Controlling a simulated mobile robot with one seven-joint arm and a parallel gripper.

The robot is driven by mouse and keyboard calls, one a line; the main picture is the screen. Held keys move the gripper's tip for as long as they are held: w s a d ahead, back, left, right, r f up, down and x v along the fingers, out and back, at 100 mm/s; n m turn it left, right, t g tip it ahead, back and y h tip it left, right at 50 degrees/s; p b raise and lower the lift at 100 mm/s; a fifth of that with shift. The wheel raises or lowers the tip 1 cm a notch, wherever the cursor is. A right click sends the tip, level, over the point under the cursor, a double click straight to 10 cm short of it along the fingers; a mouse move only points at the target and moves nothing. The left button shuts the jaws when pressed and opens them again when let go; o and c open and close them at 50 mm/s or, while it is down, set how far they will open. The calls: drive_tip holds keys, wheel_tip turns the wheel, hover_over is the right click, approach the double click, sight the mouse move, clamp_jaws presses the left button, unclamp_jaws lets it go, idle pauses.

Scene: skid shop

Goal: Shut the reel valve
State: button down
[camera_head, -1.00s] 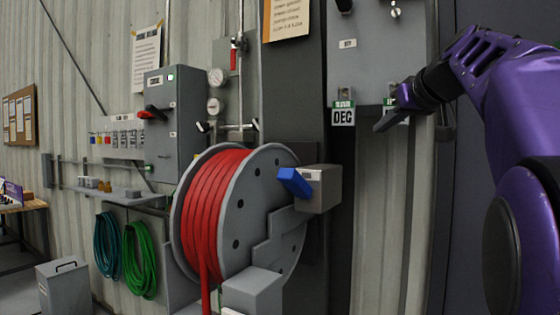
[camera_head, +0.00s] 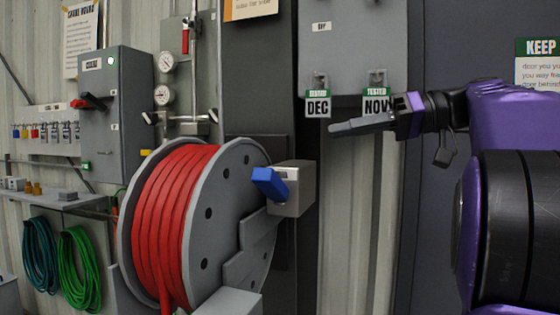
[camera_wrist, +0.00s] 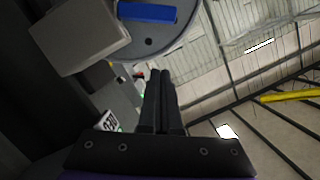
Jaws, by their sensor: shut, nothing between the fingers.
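The reel valve is a grey box (camera_head: 298,190) with a blue lever handle (camera_head: 268,184) on its left face, beside the hose reel. The handle slants up to the left. The reel (camera_head: 222,205) carries red hose (camera_head: 170,215). My gripper (camera_head: 335,130) is above and right of the valve, fingers pointing left, shut and empty, apart from the handle. In the wrist view my shut fingers (camera_wrist: 161,75) point up the picture. The blue handle (camera_wrist: 147,13) and the grey valve box (camera_wrist: 80,35) show at the top, beyond the fingertips.
A grey switch box (camera_head: 118,110), gauges (camera_head: 164,64) and coiled hoses (camera_head: 78,268) are to the left. Clear space lies below my gripper, right of the valve.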

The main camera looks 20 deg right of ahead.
drive_tip(key=b, duration=0.1)
hover_over(273, 186)
drive_tip(key=w+d, duration=0.3)
drive_tip(key=d, duration=0.1)
drive_tip(key=f, duration=0.2)
drive_tip(key=shift+s+a+f+b, duration=0.15)
drive_tip(key=shift+s+a+f, duration=0.1)
drive_tip(key=shift+f, duration=0.35)
drive_tip(key=shift+s+a+f+b, duration=0.15)
drive_tip(key=shift+a+f+b, duration=0.1)
drive_tip(key=shift+f, duration=0.3)
drive_tip(key=shift+s+a+f+b, duration=0.1)
drive_tip(key=shift+s+a+f, duration=0.15)
drive_tip(key=shift+f, duration=0.35)
drive_tip(key=shift+f, duration=0.15)
drive_tip(key=shift+s+a+b, duration=0.1)
drive_tip(key=shift+b, duration=0.25)
